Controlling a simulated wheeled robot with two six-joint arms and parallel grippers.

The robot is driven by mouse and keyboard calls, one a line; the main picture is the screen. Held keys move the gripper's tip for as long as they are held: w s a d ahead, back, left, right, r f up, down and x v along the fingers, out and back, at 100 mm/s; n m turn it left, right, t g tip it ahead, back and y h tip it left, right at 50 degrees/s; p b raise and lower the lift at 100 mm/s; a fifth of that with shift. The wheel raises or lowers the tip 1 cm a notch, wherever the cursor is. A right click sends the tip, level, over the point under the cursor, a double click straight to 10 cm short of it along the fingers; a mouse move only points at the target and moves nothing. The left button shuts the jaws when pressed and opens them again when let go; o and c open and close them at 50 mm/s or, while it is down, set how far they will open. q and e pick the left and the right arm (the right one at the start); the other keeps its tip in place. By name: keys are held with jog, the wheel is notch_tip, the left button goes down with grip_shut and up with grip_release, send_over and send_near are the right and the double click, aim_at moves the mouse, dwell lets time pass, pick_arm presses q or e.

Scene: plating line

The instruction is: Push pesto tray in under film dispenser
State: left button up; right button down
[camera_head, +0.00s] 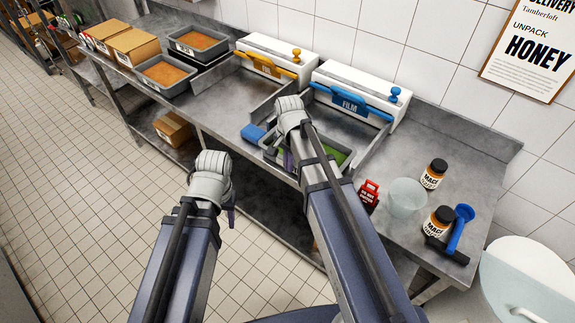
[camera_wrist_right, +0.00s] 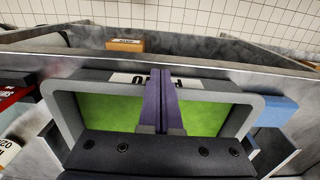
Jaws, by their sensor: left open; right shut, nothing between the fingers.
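The pesto tray (camera_head: 270,155) is grey with green contents. It sits on the steel bench in front of the white film dispenser (camera_head: 360,88) with the blue FILM front, partly hidden by my right arm. My right gripper (camera_head: 288,160) is over the tray. In the right wrist view, its purple fingers (camera_wrist_right: 157,105) are shut with nothing between them, in front of the label on the tray's rim (camera_wrist_right: 245,101). Whether they touch the tray I cannot tell. My left gripper (camera_head: 230,208) is open and empty, in front of the bench over the floor.
A second dispenser (camera_head: 270,62) with a yellow front stands left. Metal walls flank the pesto tray. A blue block (camera_head: 253,133) lies at its left; a red sign (camera_head: 368,192), a clear bowl (camera_head: 407,197) and jars (camera_head: 433,174) stand right. Orange-filled trays (camera_head: 165,75) stand far left.

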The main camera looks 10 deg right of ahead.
jog(key=w+d, duration=0.3)
jog(key=d, duration=0.1)
jog(key=w+d, duration=0.3)
jog(key=d, duration=0.1)
jog(key=w+d, duration=0.3)
jog(key=d, duration=0.1)
jog(key=shift+w, duration=0.3)
jog(key=shift+s, duration=0.1)
